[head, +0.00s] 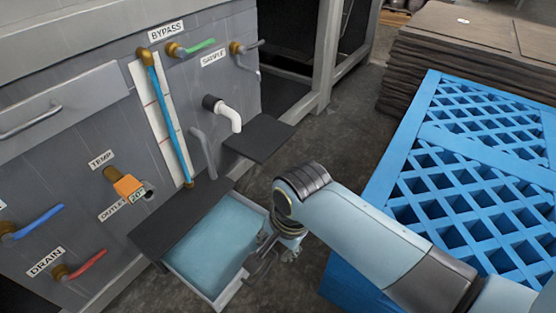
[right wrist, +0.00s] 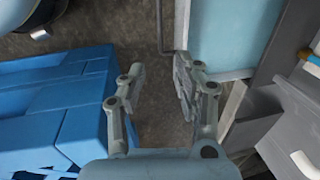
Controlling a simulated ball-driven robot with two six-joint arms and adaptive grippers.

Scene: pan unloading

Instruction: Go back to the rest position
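The pan (head: 232,291), a pale-rimmed tray holding light blue liquid, juts out from under a dark ledge at the front of the grey machine in the head view. It also fills the top middle of the right wrist view, where its rim (right wrist: 232,75) shows. A thin grey bar like a handle (right wrist: 160,30) is on its near side. My right gripper (head: 279,243) is beside the pan's right edge. In the right wrist view my right gripper (right wrist: 158,72) has its fingers apart with only floor between them. My left gripper is not in view.
A blue lattice pallet (head: 470,140) stands at the right, close to my right arm. Brown stacked sheets (head: 475,60) are behind it. The machine front has a white spout (head: 231,119), a dark side shelf (head: 260,138) and several projecting valve handles. Bare floor lies between machine and pallet.

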